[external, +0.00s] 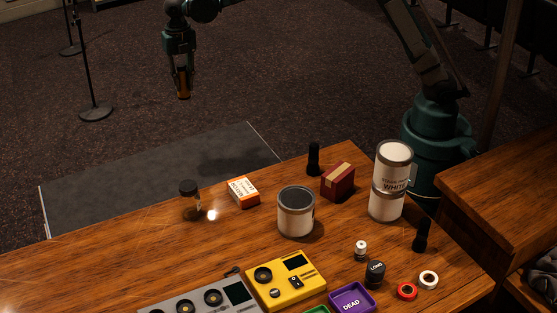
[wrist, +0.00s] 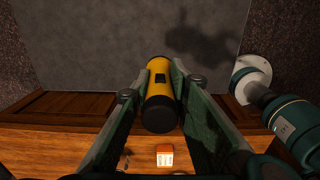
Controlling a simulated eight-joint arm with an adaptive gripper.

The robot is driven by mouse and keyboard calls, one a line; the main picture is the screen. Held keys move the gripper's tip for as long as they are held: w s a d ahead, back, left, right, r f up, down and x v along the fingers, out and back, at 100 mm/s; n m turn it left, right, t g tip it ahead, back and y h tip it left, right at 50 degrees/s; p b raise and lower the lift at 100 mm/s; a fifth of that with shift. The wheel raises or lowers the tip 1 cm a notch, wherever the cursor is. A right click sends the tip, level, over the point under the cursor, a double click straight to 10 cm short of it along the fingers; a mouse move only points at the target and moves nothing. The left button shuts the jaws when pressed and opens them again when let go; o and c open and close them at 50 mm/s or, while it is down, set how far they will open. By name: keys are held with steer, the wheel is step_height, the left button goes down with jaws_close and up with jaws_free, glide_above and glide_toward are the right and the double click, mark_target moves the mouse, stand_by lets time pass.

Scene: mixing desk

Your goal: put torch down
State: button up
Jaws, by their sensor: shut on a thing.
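The torch (wrist: 160,92) is a yellow cylinder with black ends and a dark switch. My gripper (wrist: 154,88) is shut on it, one finger along each side, in the wrist view. In the external view my gripper (external: 181,82) hangs high at the top left, with the torch (external: 183,85) small and dark between its fingers. The torch is held in the air, apart from the desk (external: 130,254). In the wrist view it is above the grey mat (wrist: 75,45) and the desk's edge.
On the desk stand a dark jar (external: 189,199), an orange and white box (external: 243,192), a grey tin (external: 296,212), a red box (external: 338,181), a white canister (external: 388,190) and a yellow device (external: 286,280). The desk's left part has bare wood.

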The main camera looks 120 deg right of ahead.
glide_above(194, 176)
step_height(194, 176, down, 27)
steer(key=shift+d, duration=0.25)
step_height(194, 176, down, 6)
steer(key=b, duration=0.1)
stand_by(0.6)
steer(key=shift+f, duration=0.1)
steer(key=shift+f+b, duration=0.6)
steer(key=shift+f, duration=1.2)
steer(key=shift+f, duration=0.1)
steer(key=o, duration=0.5)
steer(key=shift+f, duration=0.1)
steer(key=o, duration=0.4)
steer(key=shift+o, duration=0.2)
steer(key=shift+r, duration=0.2)
